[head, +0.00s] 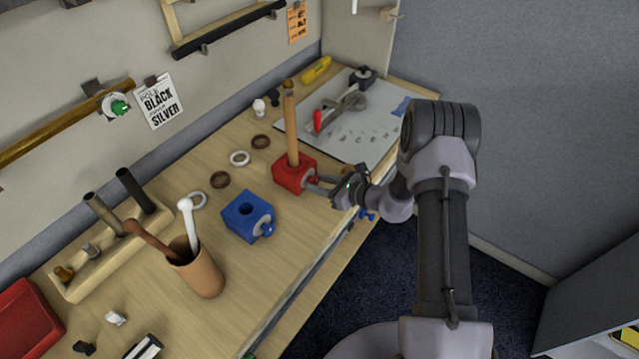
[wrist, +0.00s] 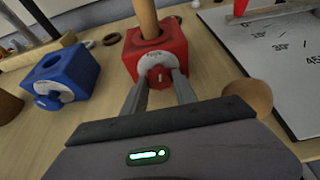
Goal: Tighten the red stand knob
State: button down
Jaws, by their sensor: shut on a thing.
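The red stand (head: 291,177) is a block on the wooden table with a wooden rod (head: 292,125) standing upright in it. In the wrist view the red stand (wrist: 172,45) shows its front face with a pale dial. The red knob (wrist: 159,77) sits at the middle of that dial. My gripper (head: 314,186) reaches the stand's front face from the right. In the wrist view my gripper (wrist: 160,80) has a finger on each side of the knob and is shut on it. The fingers partly hide the dial.
A blue stand (head: 247,216) with its own knob and an empty hole is left of the red one. A cup (head: 196,270) with sticks stands nearer. A white marked board (head: 340,125) holding tools lies behind. Several rings lie on the table. A round brown object (wrist: 256,96) is right of my gripper.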

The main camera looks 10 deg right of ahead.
jog(key=m+y, duration=0.1)
jog(key=m+g+b, duration=0.1)
jog(key=m, duration=0.1)
jog(key=shift+d+g+y, duration=0.1)
jog(key=shift+g+y, duration=0.2)
jog(key=shift+y, duration=0.1)
jog(key=shift+w+m, duration=0.1)
jog(key=shift+m, duration=0.2)
jog(key=c, duration=1)
grip_release()
jog(key=shift+o, duration=0.2)
jog(key=p+v, duration=0.2)
jog(key=v, duration=1.5)
jog(key=shift+d+p, duration=0.25)
jog(key=shift+p, duration=0.1)
